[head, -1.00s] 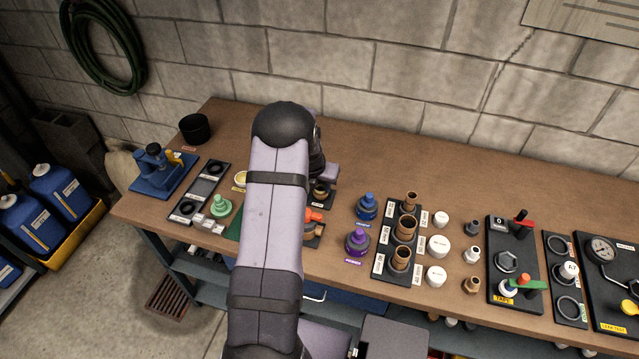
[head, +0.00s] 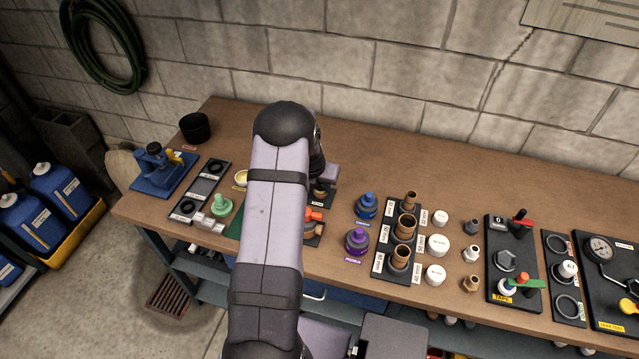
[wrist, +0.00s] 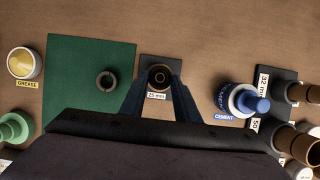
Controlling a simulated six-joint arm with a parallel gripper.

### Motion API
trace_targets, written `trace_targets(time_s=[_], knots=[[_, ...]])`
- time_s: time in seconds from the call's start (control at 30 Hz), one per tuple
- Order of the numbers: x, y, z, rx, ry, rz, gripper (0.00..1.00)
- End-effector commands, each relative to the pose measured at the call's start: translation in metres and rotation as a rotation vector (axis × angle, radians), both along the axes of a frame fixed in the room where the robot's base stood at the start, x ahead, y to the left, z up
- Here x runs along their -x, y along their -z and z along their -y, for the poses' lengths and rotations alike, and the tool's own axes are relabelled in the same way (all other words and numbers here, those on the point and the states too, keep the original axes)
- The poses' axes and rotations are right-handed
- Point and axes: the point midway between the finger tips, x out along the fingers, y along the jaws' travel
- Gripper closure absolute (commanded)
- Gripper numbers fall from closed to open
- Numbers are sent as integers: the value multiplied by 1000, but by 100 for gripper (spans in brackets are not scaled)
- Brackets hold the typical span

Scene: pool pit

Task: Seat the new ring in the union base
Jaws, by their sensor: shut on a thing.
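The union base (wrist: 160,73) is a round brown fitting with a dark hole, upright on a small black pad with a 25 mm label. In the head view the base (head: 318,191) shows just beyond my arm. My gripper (wrist: 161,80) is over the base, its two dark fingers shut on a thin dark piece, apparently the new ring, at the top of the base. The fingers hide much of it; I cannot tell whether it touches or is seated.
A grease pot (wrist: 24,64) stands left of the mat. The blue cement bottle (wrist: 242,100) stands close right of the base, with the rack of brown fittings (head: 390,268) beyond. A tray of black rings (head: 201,187) lies left. The bench behind the base is clear.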

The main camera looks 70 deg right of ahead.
Motion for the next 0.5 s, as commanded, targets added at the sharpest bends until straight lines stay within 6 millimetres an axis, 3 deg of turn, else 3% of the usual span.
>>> trace_targets(time_s=[0.17, 0.2, 0.3, 0.5], knots=[[0, 0, 0, 1, 0, 0, 89], [0, 0, 0, 1, 0, 0, 69], [0, 0, 0, 1, 0, 0, 50], [0, 0, 0, 1, 0, 0, 50]])
